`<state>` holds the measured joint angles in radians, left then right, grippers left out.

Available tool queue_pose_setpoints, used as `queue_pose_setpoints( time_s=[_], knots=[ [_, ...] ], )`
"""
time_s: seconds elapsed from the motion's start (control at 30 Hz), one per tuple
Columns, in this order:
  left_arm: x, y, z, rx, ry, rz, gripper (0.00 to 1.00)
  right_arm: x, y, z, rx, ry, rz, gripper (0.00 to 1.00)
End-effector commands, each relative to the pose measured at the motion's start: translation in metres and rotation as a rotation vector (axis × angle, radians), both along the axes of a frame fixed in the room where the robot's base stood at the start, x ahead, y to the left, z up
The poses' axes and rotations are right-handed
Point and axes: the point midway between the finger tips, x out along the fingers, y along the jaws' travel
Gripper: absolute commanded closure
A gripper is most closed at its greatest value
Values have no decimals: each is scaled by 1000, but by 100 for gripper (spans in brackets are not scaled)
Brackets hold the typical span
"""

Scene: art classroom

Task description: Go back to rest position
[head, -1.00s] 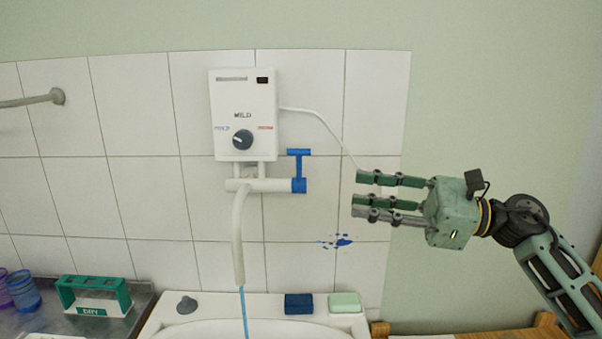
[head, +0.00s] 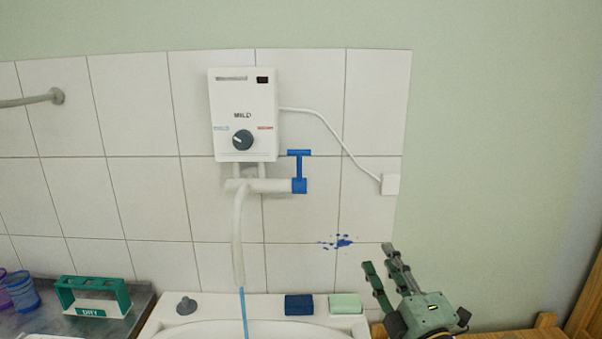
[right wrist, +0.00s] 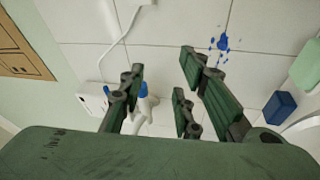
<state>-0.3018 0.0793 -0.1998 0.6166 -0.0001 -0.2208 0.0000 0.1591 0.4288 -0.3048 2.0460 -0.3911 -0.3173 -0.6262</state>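My right gripper (head: 384,277) is at the lower right of the head view, in front of the tiled wall and right of the sink. Its green fingers point up and to the left, spread apart and empty. In the right wrist view the gripper (right wrist: 160,90) shows its fingers apart, with nothing between them but the wall and the heater behind. My left gripper is not in the head view.
A white water heater (head: 244,115) with a blue-handled tap (head: 299,172) hangs on the wall. Blue water runs from its spout into the sink (head: 250,329). A blue sponge (head: 299,304) and pale green soap (head: 345,303) sit on the rim. A green rack (head: 93,296) stands left.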

Motion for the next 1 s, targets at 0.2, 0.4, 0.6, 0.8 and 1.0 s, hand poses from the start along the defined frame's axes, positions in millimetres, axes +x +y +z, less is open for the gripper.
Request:
queue_pose_setpoints(
  time_s=[0.2,0.4,0.6,0.8,1.0],
  knots=[
    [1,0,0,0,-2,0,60,-71,-36,-152,484,576,-228,70],
    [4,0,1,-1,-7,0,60,-171,-45,-247,784,977,-457,70],
    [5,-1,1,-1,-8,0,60,-253,-42,-290,942,1223,-635,70],
    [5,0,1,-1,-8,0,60,-320,-36,-310,1041,1400,-786,70],
    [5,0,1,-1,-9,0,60,-336,-33,-345,1063,1471,-852,70]
  ],
)
